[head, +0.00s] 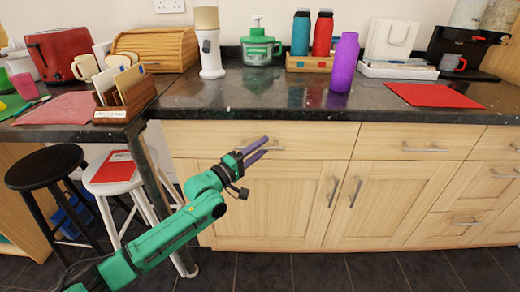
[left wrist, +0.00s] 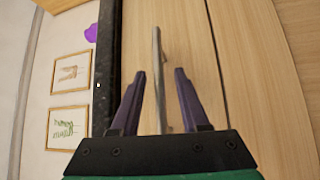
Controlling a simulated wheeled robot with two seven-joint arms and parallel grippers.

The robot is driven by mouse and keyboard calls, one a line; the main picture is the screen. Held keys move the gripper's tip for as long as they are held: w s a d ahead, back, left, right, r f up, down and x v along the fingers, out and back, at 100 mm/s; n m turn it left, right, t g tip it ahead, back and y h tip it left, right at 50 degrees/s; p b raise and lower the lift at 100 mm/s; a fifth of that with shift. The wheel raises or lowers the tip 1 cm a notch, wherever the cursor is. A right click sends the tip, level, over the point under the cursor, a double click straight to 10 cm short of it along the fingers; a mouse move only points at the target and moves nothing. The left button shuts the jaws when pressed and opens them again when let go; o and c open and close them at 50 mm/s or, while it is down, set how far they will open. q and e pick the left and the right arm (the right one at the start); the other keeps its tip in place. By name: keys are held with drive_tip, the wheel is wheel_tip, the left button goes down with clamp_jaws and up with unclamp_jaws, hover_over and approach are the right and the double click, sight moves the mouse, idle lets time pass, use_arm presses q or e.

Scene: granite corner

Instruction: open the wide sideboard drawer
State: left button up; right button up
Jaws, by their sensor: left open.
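The wide sideboard drawer (head: 205,135) is the pale wood front under the dark worktop, left of centre in the head view. It looks shut, flush with its neighbours. Its metal bar handle (head: 275,148) is partly hidden by my left gripper (head: 263,149). In the left wrist view the handle (left wrist: 156,50) runs lengthwise between the two purple fingers of the left gripper (left wrist: 159,76). The fingers are open, one on each side of the bar, with visible gaps. My right gripper is not in view.
The granite worktop (head: 220,97) overhangs just above the drawer. Cupboard doors (head: 270,200) with upright handles are below, and another drawer (head: 415,140) is to the right. A black stool (head: 45,168) and a white stool (head: 112,185) stand at left. The floor in front looks clear.

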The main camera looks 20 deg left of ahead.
use_arm(q)
clamp_jaws()
idle(1.4)
